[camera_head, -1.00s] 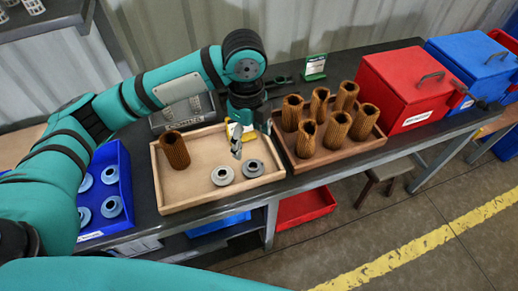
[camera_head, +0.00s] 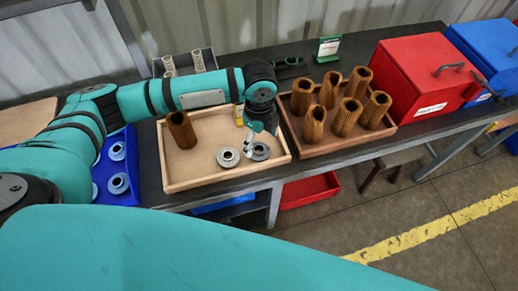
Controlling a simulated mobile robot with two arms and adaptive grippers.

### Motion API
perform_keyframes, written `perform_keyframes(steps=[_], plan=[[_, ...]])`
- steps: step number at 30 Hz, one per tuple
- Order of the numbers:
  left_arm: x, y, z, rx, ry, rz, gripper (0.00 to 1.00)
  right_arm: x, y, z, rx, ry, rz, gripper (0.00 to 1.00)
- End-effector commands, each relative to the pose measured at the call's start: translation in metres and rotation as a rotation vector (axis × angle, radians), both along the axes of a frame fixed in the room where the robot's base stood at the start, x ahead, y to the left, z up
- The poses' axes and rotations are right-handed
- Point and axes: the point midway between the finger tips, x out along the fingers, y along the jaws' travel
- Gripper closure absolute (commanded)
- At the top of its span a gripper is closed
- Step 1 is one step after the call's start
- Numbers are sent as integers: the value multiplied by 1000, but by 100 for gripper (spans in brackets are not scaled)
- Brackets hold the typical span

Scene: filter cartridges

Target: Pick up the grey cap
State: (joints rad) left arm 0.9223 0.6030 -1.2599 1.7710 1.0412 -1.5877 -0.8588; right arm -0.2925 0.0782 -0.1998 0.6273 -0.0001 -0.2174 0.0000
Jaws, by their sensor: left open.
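Two round grey caps lie side by side at the front of the light wooden tray (camera_head: 188,183). The left cap (camera_head: 228,158) is paler, with a dark hole in its middle. The right cap (camera_head: 261,152) is darker and partly covered by my gripper. My left gripper (camera_head: 249,151) points down over the tray, with its open fingers at the left side of the right cap, between the two caps. I cannot tell whether the fingers touch a cap. My right gripper is not in view.
A brown pleated cartridge (camera_head: 181,130) stands in the tray's back left. A brown tray (camera_head: 334,148) to the right holds several more cartridges. A blue bin (camera_head: 128,197) with more grey caps is at left. A red box (camera_head: 411,100) stands farther right.

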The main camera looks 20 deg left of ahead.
Motion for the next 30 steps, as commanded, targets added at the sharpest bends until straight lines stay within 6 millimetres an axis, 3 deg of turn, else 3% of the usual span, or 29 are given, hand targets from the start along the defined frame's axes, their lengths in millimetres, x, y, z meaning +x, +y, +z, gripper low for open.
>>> perform_keyframes(steps=[9, 18, 27, 30], plan=[[0, 0, -43, 2, 5, 1, 25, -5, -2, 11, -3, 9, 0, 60], [0, 1, -51, 1, 2, 0, 25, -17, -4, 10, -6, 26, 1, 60], [0, 1, -50, 1, 2, 0, 60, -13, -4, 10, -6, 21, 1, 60], [0, 1, -50, 1, 2, 0, 60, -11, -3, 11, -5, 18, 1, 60]])
